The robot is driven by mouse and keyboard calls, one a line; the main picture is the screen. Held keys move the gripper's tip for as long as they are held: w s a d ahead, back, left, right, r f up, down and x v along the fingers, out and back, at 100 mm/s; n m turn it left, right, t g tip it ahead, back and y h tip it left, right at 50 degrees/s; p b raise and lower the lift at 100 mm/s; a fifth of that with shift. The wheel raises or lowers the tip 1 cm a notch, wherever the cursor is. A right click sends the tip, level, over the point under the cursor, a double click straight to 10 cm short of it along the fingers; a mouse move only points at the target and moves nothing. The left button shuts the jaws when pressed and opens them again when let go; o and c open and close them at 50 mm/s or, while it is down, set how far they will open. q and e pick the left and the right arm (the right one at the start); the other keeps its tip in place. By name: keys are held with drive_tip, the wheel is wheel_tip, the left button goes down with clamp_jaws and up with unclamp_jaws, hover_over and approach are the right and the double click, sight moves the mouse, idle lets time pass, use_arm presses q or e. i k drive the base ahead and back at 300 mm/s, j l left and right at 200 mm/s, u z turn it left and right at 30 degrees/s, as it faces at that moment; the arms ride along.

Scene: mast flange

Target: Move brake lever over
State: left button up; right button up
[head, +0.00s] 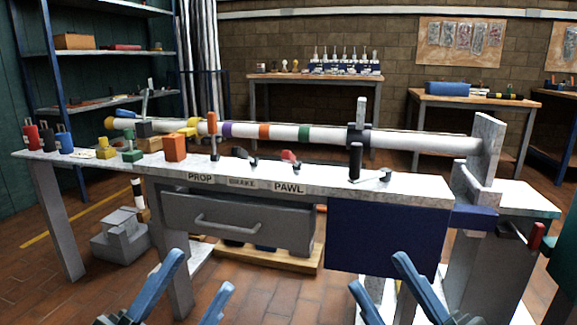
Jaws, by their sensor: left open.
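The brake lever (242,154) sits on the white bench top above the label BRAKE (242,183). It has a dark handle and lies low, leaning to the left over the bench. My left gripper (204,271) is open and empty in front of the bench, below and to the left of the brake lever and apart from it. My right gripper (378,271) has its fingers spread and is empty, low in front of the dark blue panel. Neither gripper touches anything.
An upright orange-handled lever (213,128) stands above PROP, and a red-handled lever (290,157) lies above PAWL. A long white mast (340,137) with coloured bands runs behind them. An orange block (175,147) and a black upright post (355,160) flank the levers.

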sight(237, 151)
drive_tip(key=i+l+u, duration=0.1)
drive_tip(key=i+l, duration=0.15)
drive_tip(key=i, duration=0.2)
drive_tip(key=i+l, duration=0.25)
drive_tip(key=i, duration=0.25)
drive_tip(key=u, duration=0.05)
